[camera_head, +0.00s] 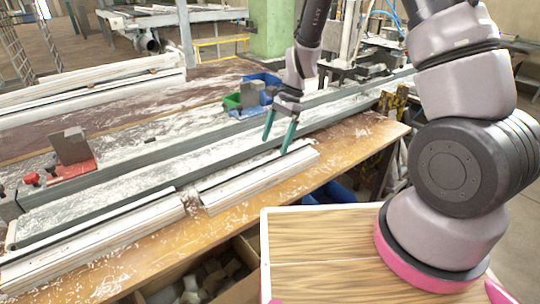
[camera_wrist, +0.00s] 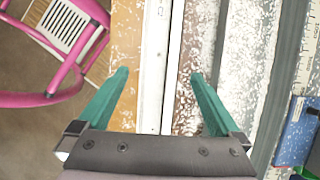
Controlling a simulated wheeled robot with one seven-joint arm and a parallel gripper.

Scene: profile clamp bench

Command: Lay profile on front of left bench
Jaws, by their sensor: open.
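A white profile (camera_head: 258,178) with a dark strip along its top lies along the front of the bench, near the wooden edge. A second, similar white profile (camera_head: 100,237) lies in line with it to the left, with a small gap between them. My gripper (camera_head: 276,146) is open and empty, pointing down over the right profile near its right end. In the wrist view, the teal fingers of my gripper (camera_wrist: 159,76) stand on either side of the white profile (camera_wrist: 153,55). I cannot tell how far the fingertips are above it.
A long grey rail (camera_head: 130,172) runs behind the profiles. A red clamp with a grey block (camera_head: 72,147) stands at left. More white profiles (camera_head: 90,85) lie at the back left. The bare wooden front edge (camera_head: 340,150) is strewn with shavings.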

